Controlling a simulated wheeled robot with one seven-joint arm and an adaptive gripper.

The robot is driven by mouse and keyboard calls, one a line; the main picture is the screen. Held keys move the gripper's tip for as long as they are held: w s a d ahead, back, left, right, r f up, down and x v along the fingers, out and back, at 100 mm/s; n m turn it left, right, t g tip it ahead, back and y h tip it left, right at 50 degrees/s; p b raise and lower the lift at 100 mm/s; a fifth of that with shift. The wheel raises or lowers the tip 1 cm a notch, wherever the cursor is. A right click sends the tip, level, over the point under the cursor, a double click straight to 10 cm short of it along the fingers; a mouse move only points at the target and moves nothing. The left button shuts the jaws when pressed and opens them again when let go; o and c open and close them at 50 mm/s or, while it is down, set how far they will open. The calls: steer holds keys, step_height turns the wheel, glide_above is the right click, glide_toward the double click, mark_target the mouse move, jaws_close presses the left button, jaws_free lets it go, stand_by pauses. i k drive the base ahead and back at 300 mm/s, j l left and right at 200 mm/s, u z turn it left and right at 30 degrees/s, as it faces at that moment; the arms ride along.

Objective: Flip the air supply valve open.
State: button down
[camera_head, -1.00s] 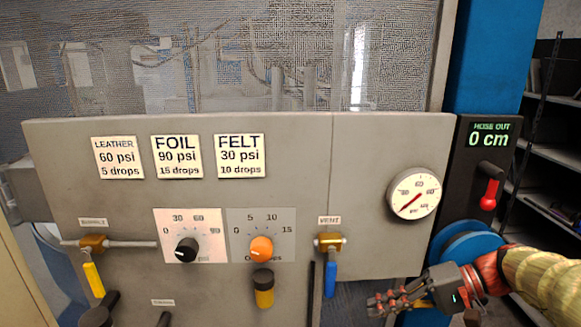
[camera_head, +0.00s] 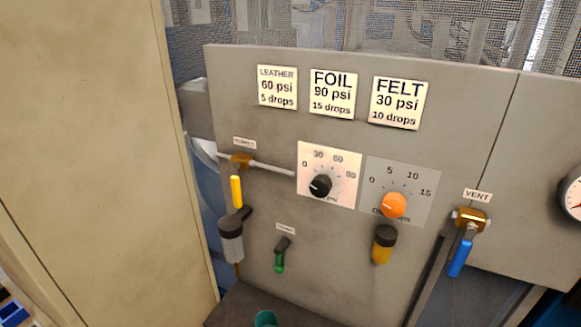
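The air supply valve has a brass body (camera_head: 242,160) on a grey pipe at the left of the grey panel, under a small label that seems to read SUPPLY. Its yellow lever (camera_head: 237,191) hangs down, crosswise to the pipe. The lever's upper end, where it meets the brass body, is hard to make out. My gripper is not in view now, and nothing touches the lever.
A tan wall or cabinet side (camera_head: 90,150) stands close at the left. Below the lever is a grey canister with a dark top (camera_head: 231,240). A green-handled valve (camera_head: 280,255), black knob (camera_head: 320,186), orange knob (camera_head: 393,205) and blue vent lever (camera_head: 461,258) are to the right.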

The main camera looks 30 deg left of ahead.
mark_target(235, 179)
steer(key=u, duration=1.65)
steer(key=i+l+u, duration=0.15)
steer(key=i, duration=0.2)
